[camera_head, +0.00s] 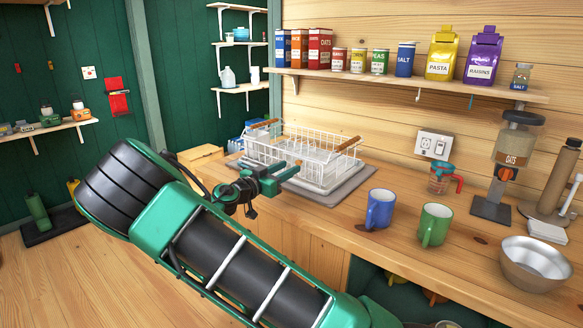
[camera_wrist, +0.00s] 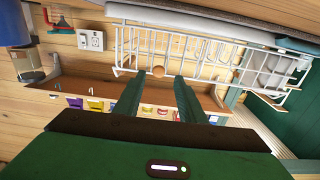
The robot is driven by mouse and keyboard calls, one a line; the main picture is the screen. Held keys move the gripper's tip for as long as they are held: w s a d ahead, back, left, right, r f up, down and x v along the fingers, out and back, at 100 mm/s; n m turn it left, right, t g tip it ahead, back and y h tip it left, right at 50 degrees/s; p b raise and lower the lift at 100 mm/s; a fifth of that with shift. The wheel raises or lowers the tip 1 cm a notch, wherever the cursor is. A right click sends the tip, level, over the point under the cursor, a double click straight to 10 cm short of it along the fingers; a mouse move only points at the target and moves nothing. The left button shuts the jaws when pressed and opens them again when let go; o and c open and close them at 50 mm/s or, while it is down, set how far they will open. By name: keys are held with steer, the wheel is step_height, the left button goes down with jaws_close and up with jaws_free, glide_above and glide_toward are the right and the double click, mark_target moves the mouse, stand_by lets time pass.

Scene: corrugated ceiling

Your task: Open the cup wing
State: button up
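A white wire dish rack (camera_head: 292,152) with wooden handles stands on the counter. I cannot clearly pick out its cup wing or tell whether it is folded or open. My gripper (camera_head: 283,177) is at the rack's near left side in the head view. In the wrist view the rack (camera_wrist: 215,48) lies ahead of the fingers. My gripper (camera_wrist: 158,78) is open there, its two green fingers apart. A round wooden end (camera_wrist: 157,73) of the rack shows between the fingertips. I cannot tell whether the fingers touch it.
A grey mat (camera_head: 340,192) lies under the rack. A blue mug (camera_head: 380,208), a green mug (camera_head: 434,225) and a metal bowl (camera_head: 535,262) stand to the right on the counter. A shelf (camera_head: 400,84) of packages hangs above the rack.

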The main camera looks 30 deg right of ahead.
mark_target(297, 163)
steer(key=shift+x, duration=2.15)
